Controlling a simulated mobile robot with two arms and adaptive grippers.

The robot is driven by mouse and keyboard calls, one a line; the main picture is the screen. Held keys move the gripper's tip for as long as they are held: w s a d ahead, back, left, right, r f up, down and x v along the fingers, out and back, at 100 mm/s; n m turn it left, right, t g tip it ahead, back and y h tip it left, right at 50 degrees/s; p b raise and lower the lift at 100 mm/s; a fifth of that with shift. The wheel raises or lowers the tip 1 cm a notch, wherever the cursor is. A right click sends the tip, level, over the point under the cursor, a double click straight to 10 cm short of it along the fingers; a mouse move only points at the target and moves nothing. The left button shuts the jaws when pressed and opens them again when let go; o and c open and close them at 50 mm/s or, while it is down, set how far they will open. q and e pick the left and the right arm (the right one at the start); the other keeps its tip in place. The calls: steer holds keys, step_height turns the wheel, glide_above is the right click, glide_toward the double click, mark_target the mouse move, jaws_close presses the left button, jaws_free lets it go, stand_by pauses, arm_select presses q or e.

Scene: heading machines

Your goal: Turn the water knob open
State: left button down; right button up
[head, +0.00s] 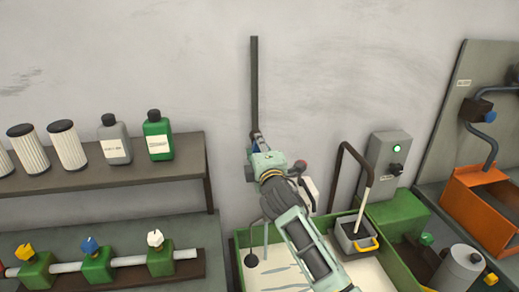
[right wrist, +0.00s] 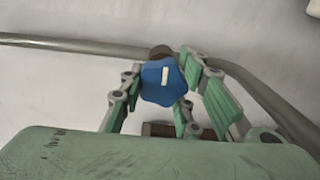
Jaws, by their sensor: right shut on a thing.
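A blue lobed knob (right wrist: 160,84) with a white mark sits between the green and grey fingers of my right gripper (right wrist: 168,92) in the right wrist view. The fingers are closed around its sides. In the head view my right gripper (head: 258,145) reaches up to the wall at the lower end of a dark vertical pipe (head: 254,85). I cannot tell how far the knob is turned. My left gripper is not in view.
Below my right arm is a green-edged tray (head: 350,218) with pale liquid. A grey control box (head: 386,160) with a green light and an orange bin (head: 478,205) stand to the right. A shelf (head: 120,175) with bottles and filters and a pipe with coloured valves (head: 97,262) are at left.

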steer(key=shift+r+m, duration=0.2)
steer(key=shift+m, duration=0.1)
steer(key=o, duration=1)
steer(key=shift+o, duration=0.6)
steer(key=shift+f, duration=0.1)
steer(key=shift+s, duration=0.1)
steer(key=s+d, duration=0.2)
steer(key=s, duration=0.9)
steer(key=shift+s+d, duration=0.15)
steer(key=shift+s, duration=0.2)
steer(key=shift+f, duration=0.1)
